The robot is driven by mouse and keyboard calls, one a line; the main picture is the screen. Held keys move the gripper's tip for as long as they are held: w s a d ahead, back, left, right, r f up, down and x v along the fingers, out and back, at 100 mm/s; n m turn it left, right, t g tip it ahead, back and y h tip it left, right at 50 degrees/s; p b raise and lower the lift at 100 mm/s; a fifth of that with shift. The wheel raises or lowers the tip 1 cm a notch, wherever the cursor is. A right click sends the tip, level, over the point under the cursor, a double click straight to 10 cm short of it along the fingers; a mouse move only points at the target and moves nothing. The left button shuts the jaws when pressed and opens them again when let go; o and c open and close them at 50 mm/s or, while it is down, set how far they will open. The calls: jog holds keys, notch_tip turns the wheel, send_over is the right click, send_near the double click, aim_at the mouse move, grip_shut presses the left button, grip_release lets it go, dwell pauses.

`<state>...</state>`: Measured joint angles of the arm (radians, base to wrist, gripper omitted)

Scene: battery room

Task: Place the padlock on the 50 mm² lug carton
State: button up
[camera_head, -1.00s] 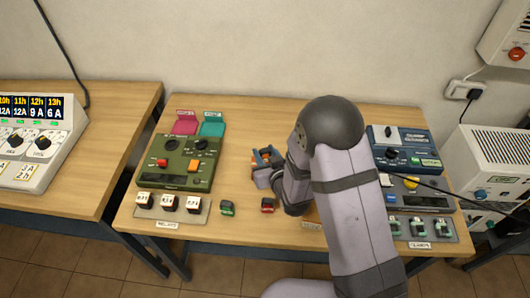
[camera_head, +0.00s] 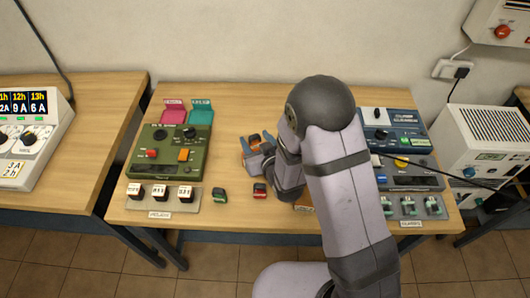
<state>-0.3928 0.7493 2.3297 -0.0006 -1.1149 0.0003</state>
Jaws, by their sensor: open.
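My gripper (camera_head: 256,147) is over the middle of the centre table, its blue fingers apart and pointing to the back left. A small dark and orange item (camera_head: 254,139) shows at the fingers; I cannot tell whether it lies between or beyond them. A small red and dark block (camera_head: 260,191) and a small green and dark block (camera_head: 219,195) lie at the front of the table. I cannot tell whether any of these is the padlock. A brown labelled item (camera_head: 305,204), perhaps the lug carton, is mostly hidden behind my arm, and its label is unreadable.
A green device (camera_head: 168,165) and a plate of several switches (camera_head: 185,208) stand on the left. Pink (camera_head: 172,118) and teal (camera_head: 201,115) holders are behind. Blue-grey devices (camera_head: 399,133) fill the right side, with a dark cable across. The table's back middle is clear.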

jog(key=p+v, duration=0.9)
jog(key=v, duration=0.2)
dwell(0.4)
